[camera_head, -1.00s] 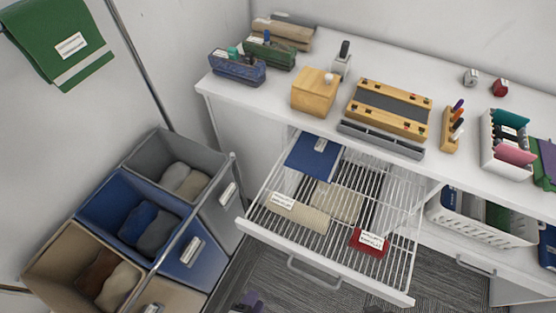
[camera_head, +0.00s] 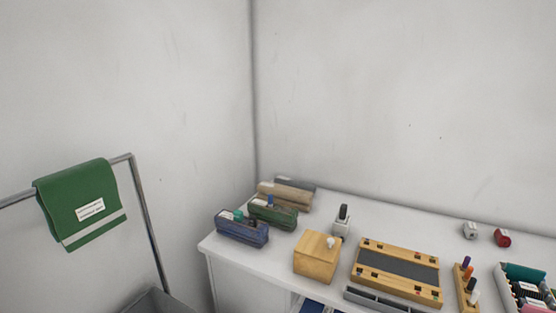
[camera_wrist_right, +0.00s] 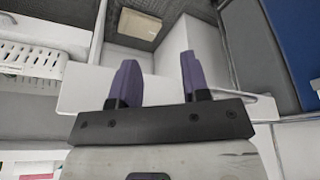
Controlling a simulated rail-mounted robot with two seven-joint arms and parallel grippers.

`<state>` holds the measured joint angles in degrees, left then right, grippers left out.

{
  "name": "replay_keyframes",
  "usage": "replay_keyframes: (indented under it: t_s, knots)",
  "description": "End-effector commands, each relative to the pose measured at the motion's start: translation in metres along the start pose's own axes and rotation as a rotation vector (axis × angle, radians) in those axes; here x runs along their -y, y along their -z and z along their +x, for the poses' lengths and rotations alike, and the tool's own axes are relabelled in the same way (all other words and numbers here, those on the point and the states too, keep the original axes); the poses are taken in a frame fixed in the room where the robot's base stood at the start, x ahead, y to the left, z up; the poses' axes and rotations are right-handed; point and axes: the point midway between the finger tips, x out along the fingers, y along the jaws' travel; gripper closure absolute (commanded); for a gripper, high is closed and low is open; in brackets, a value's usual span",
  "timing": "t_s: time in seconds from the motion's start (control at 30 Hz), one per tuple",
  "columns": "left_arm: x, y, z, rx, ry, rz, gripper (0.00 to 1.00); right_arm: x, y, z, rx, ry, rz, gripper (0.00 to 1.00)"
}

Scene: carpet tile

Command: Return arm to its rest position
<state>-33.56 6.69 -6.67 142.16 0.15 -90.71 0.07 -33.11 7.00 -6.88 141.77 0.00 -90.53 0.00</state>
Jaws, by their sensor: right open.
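My right gripper (camera_wrist_right: 160,75) shows in the right wrist view with its two purple fingers spread apart and nothing between them. Beyond the fingers is a white drawer or cabinet front (camera_wrist_right: 90,92), with a tan item (camera_wrist_right: 138,28) in the opening behind it. The gripper seems clear of these, though the exact distance cannot be told. Neither gripper nor arm shows in the head view. My left gripper is in neither current view.
A green towel (camera_head: 80,205) hangs on a rail at left. In the wrist view, a white basket (camera_wrist_right: 30,60) lies left and a grey bin (camera_wrist_right: 255,45) right.

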Motion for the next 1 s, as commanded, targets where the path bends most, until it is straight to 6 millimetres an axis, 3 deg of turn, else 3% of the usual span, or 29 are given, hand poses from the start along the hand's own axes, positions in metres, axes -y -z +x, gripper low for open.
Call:
replay_keyframes:
  t_s: [0.03, 0.27, 0.8, 1.0]
  knots:
    - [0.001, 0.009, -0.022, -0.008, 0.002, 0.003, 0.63, -0.001, 0.007, -0.021, 0.0, 0.0, 0.0, 0.57]
    - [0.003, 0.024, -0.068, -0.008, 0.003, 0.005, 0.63, -0.002, 0.021, -0.069, -0.004, 0.001, 0.0, 0.57]
    - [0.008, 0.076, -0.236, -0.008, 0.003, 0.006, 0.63, -0.008, 0.075, -0.238, -0.004, 0.002, 0.002, 0.57]
    - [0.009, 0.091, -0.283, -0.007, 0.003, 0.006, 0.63, -0.01, 0.09, -0.285, -0.004, 0.002, 0.003, 0.57]
